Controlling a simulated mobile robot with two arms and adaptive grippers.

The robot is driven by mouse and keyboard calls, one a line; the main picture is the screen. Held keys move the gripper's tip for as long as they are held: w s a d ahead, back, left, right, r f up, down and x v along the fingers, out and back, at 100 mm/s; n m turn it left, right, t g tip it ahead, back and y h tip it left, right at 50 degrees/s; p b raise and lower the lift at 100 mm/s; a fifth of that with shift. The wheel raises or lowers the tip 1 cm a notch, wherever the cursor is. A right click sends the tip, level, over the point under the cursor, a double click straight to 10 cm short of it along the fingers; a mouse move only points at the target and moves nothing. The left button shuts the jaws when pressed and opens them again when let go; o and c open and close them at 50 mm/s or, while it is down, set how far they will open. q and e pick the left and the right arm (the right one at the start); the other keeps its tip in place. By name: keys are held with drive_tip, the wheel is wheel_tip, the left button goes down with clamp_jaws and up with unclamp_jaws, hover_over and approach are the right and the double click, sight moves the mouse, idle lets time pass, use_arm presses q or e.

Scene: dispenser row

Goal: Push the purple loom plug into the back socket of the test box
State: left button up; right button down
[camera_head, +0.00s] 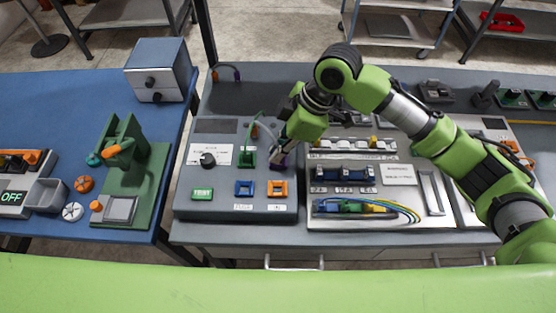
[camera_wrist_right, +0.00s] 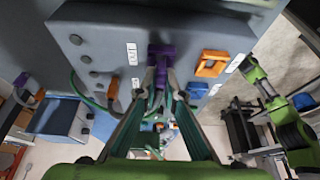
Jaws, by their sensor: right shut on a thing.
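The grey test box (camera_head: 235,207) stands on the grey bench left of centre. My right gripper (camera_head: 284,153) reaches down over its back right part, shut on the purple loom plug (camera_head: 281,163). In the right wrist view the purple plug (camera_wrist_right: 160,58) sticks out from between my fingertips (camera_wrist_right: 157,85), against the box's top face (camera_wrist_right: 110,32). Whether it is seated in the back socket cannot be seen, because the plug and fingers hide it. The orange socket (camera_head: 277,188) and blue socket (camera_head: 243,188) are at the box's front. My left gripper is not seen.
A black knob (camera_head: 208,160) is further left. A panel (camera_head: 400,172) with several coloured connectors lies right, under my arm. The blue table (camera_head: 60,95) holds a green fixture (camera_head: 137,155).

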drive_tip(key=shift+f, duration=0.25)
drive_tip(key=shift+f, duration=0.25)
drive_tip(key=shift+s+d+f, duration=0.1)
drive_tip(key=shift+s+f, duration=0.05)
